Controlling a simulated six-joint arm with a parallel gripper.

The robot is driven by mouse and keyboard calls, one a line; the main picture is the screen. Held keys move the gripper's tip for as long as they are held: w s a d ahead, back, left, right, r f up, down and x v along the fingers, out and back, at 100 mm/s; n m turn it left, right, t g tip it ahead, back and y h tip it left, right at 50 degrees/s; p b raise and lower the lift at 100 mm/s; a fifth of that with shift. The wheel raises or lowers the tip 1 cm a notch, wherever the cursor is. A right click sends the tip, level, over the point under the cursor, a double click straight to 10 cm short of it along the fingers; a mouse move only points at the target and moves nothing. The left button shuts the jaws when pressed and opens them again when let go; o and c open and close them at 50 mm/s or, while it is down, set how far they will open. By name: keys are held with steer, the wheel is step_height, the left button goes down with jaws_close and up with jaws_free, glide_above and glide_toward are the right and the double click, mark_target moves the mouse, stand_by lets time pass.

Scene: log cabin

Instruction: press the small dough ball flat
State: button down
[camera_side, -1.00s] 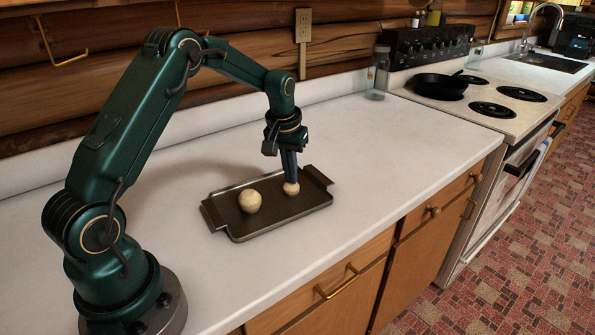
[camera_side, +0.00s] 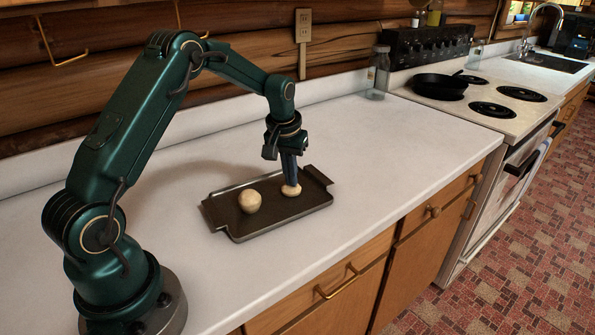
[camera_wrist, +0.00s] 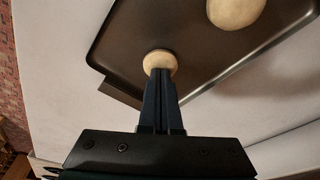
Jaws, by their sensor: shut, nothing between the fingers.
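The small dough ball (camera_side: 291,191) sits at the right part of the dark tray (camera_side: 270,226). It looks squashed, wider than it is tall, under my gripper (camera_side: 290,182). My gripper points down, shut and empty, with its fingertips pressed on the top of the small dough. In the wrist view my gripper (camera_wrist: 161,76) covers part of the small dough (camera_wrist: 159,59), whose rounded edge shows beyond the fingertips. The larger dough ball (camera_side: 250,201) rests on the tray to the left, round and apart from my gripper; it also shows in the wrist view (camera_wrist: 235,10).
The tray has raised rims and a handle at each end. It lies on a white counter (camera_side: 370,170) with free room around it. A stove (camera_side: 480,105) with a black pan (camera_side: 440,84) stands at the far right. A glass jar (camera_side: 380,70) stands beside it.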

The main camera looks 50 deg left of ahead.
steer(key=shift+f, duration=0.45)
stand_by(0.6)
steer(key=shift+r, duration=3.5)
step_height(320, 180, up, 7)
steer(key=m+t, duration=0.1)
steer(key=t, duration=0.1)
glide_above(292, 189)
steer(key=d, duration=0.3)
steer(key=s+d+r+m+t, duration=0.1)
steer(key=s+d+r+m, duration=0.1)
steer(key=s+d+r, duration=0.45)
steer(key=s+d+f+m, duration=0.1)
steer(key=s+d+f, duration=0.1)
steer(key=s, duration=0.5)
steer(key=s+d+f+m+h, duration=0.1)
steer(key=s+d+f+m, duration=0.1)
steer(key=s, duration=0.6)
step_height(292, 189, down, 2)
steer(key=shift+d+f+t, duration=0.2)
steer(key=shift+d+t, duration=0.1)
steer(key=shift+d, duration=0.5)
